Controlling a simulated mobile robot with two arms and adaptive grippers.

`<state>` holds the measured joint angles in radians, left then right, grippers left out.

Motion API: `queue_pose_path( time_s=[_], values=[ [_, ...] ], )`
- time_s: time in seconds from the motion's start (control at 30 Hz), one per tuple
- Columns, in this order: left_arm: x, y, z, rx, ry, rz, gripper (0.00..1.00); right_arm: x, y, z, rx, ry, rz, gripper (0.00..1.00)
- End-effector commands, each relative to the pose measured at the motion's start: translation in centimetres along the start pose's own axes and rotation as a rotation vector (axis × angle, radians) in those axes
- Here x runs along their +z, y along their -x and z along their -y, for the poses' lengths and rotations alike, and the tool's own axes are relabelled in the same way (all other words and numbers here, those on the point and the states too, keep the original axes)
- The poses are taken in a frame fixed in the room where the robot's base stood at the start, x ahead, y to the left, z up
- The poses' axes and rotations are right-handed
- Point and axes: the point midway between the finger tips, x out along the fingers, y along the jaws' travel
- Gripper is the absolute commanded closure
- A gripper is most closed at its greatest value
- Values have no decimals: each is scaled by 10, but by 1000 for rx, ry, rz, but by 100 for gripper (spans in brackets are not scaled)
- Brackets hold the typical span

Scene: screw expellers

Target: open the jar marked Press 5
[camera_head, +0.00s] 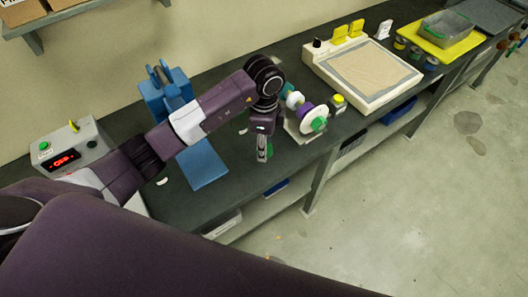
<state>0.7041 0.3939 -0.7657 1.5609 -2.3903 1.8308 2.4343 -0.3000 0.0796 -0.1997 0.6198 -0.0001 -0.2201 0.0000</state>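My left gripper (263,152) points down over the dark bench, left of the purple and white wheels. A small green thing (269,150) shows at its fingertips, mostly hidden by them; I cannot tell what it is or whether it is held. A small jar with a yellow lid (338,100) stands upright right of the wheels, apart from the gripper. Several small jars (415,53) stand farther right, by the yellow tray. No Press 5 marking is readable on any jar. My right gripper is out of view.
The wheel device (308,125) stands close right of my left gripper. A blue press (168,95) and a grey control box (70,150) with a red display are left. A sand-coloured panel box (362,75) and a yellow tray (455,45) are right. The bench's front edge is near.

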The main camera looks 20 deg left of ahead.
Motion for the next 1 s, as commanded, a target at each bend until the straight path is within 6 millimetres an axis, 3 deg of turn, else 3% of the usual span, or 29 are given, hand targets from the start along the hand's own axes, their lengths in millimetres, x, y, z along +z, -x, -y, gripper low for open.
queue_pose_path(
  time_s=[0.3,0.73,0.77,0.9,1.0],
  values=[
    [0,-40,-1,2,1,0,94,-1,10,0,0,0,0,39],
    [0,-49,0,-1,-1,0,94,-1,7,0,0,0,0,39],
    [0,-49,0,-1,-1,0,64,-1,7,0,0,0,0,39],
    [0,-48,0,0,-1,0,49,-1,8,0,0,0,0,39],
    [0,-48,0,0,-1,0,48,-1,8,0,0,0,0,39]
  ],
)
